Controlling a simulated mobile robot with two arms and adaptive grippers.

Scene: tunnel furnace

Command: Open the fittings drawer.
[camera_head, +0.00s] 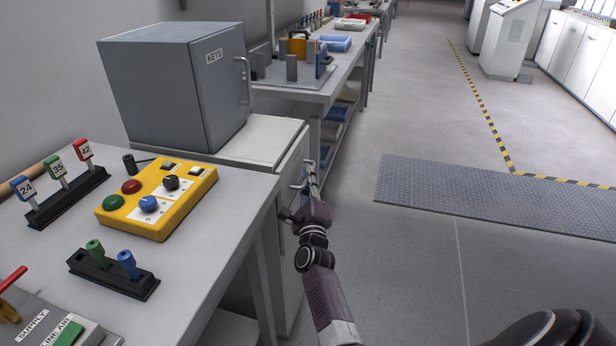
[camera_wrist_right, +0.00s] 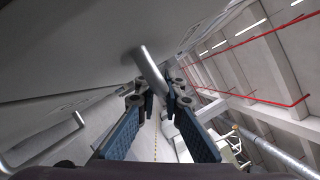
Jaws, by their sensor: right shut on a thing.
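A white cabinet (camera_head: 252,139) with handles on its front stands past the yellow control panel, under the grey key box. My right gripper (camera_head: 313,180) is at the upper handle (camera_head: 307,164) on that front. In the right wrist view, the blue-padded fingers (camera_wrist_right: 162,100) are shut on the round metal bar of the handle (camera_wrist_right: 147,66). The drawer front (camera_wrist_right: 60,50) runs close beside the gripper. No drawer label is readable, and I see no clear gap at the drawer. A second handle (camera_wrist_right: 45,138) shows at lower left in the wrist view. My left gripper is not in view.
The grey key box (camera_head: 178,85) stands on the cabinet. The near bench holds a yellow control panel (camera_head: 190,205) and tag racks. A further bench (camera_head: 300,92) with parts lies beyond. The floor (camera_head: 400,270) to the right of the cabinet is clear.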

